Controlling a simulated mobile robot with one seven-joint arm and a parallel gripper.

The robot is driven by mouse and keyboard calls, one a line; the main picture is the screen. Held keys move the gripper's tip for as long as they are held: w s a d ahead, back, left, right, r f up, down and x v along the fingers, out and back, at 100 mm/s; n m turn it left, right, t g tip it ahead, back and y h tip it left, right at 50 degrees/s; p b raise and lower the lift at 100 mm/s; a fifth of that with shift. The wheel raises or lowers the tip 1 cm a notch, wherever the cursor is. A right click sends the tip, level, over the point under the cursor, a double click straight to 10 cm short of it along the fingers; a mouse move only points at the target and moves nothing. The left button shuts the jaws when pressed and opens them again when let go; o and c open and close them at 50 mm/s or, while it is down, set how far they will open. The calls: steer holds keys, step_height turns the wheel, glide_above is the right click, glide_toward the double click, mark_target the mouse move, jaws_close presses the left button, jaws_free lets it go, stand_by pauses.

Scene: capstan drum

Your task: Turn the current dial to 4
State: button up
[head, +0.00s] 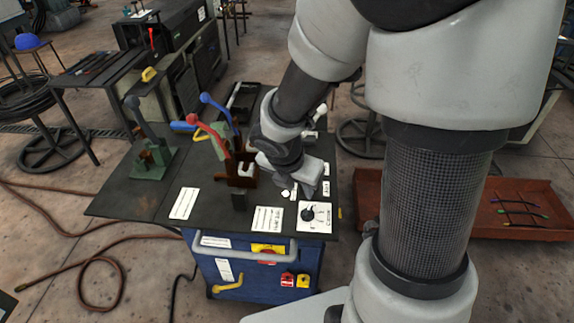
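A dial with a black knob (308,213) sits on a white marked plate (322,226) at the front right corner of the dark bench top (150,195). The markings are too small to read, so I cannot tell where the knob points. My gripper (299,190) is above the bench just behind the dial plate, apart from the knob. Its fingers are small and partly blend with the pale labels behind them, so I cannot tell whether they are open or shut. Nothing is visibly held.
Red (221,134) and blue (217,107) levers stand left of my gripper. A green lever stand (152,160) is farther left. A grey rail (245,252) runs along the blue cabinet's front (228,284). A red tray (538,224) lies right; hoses cross the left floor.

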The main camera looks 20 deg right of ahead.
mark_target(308, 209)
steer(key=b+x, duration=0.7)
steer(key=x, duration=0.9)
steer(key=shift+f+b, duration=0.25)
steer(key=shift+b, duration=0.1)
steer(key=shift+c, duration=0.4)
jaws_close()
